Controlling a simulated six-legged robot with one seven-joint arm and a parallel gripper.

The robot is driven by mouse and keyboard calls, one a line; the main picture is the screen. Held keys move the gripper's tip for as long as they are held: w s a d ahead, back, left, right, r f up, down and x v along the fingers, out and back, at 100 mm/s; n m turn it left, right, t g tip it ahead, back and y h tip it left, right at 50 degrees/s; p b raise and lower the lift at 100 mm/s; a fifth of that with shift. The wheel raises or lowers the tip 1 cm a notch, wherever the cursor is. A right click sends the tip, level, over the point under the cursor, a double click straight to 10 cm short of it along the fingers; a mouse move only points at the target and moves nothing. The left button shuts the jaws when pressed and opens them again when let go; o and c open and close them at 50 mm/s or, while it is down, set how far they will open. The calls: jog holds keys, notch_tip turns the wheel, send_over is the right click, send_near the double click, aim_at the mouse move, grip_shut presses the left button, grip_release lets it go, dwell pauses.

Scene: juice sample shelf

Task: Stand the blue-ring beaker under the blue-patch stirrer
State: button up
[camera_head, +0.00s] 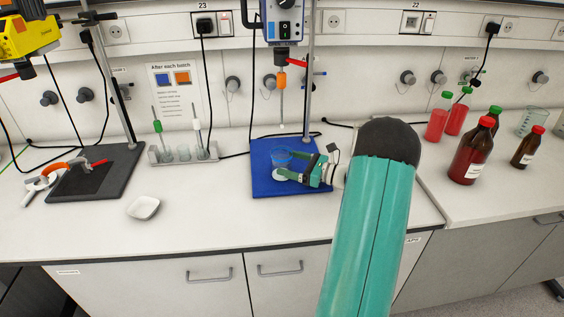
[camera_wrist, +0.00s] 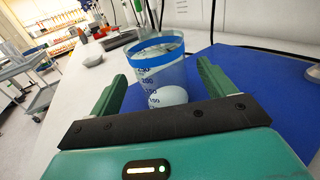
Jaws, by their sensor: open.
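The clear beaker with a blue ring (camera_head: 281,155) stands on the blue base plate (camera_head: 262,183) of the stirrer with the blue patch (camera_head: 284,22), near the lower end of its thin vertical shaft. My gripper (camera_head: 284,166) reaches in from the right, low over the plate. In the wrist view the beaker (camera_wrist: 160,52) looks upright between my two green fingers (camera_wrist: 160,80), which are open with gaps beside the glass. A white round thing (camera_wrist: 172,95) shows through or by the glass. The beaker's bottom is hidden by my gripper.
Another stirrer (camera_head: 28,32) with a dark base plate (camera_head: 98,172) stands left. A small rack (camera_head: 184,153) and a white dish (camera_head: 143,207) lie between. Red bottles (camera_head: 472,150) stand right. The front bench is mostly clear.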

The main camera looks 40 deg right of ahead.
jog(key=v, duration=0.8)
